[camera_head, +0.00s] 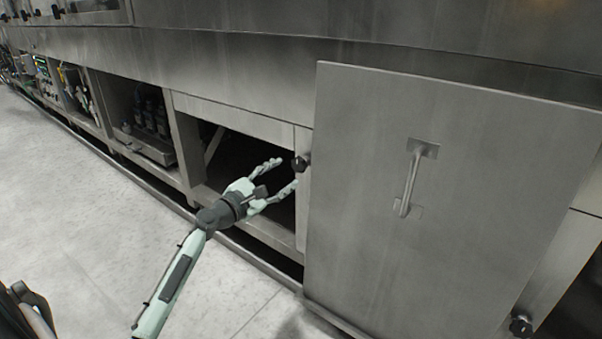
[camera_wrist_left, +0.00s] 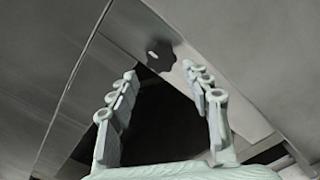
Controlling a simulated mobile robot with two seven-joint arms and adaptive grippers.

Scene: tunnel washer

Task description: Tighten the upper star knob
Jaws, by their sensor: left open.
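The upper star knob (camera_head: 300,163) is a small black knob on the narrow steel post at the left edge of the door panel. In the left wrist view the dark knob (camera_wrist_left: 160,54) shows beyond the fingertips, roughly between them. My left gripper (camera_head: 281,174) is open and empty, with its two fingers pointing at the knob; it also shows in the left wrist view (camera_wrist_left: 160,72). The fingers appear apart from the knob, short of it. A second black star knob (camera_head: 521,326) sits low at the right. My right gripper is not in view.
The steel door panel (camera_head: 430,190) with a vertical handle (camera_head: 409,180) stands right of the knob. An open dark bay lies behind my left gripper. Further left, a bay holds dark bottles (camera_head: 152,115). The grey floor (camera_head: 90,210) at the left is clear.

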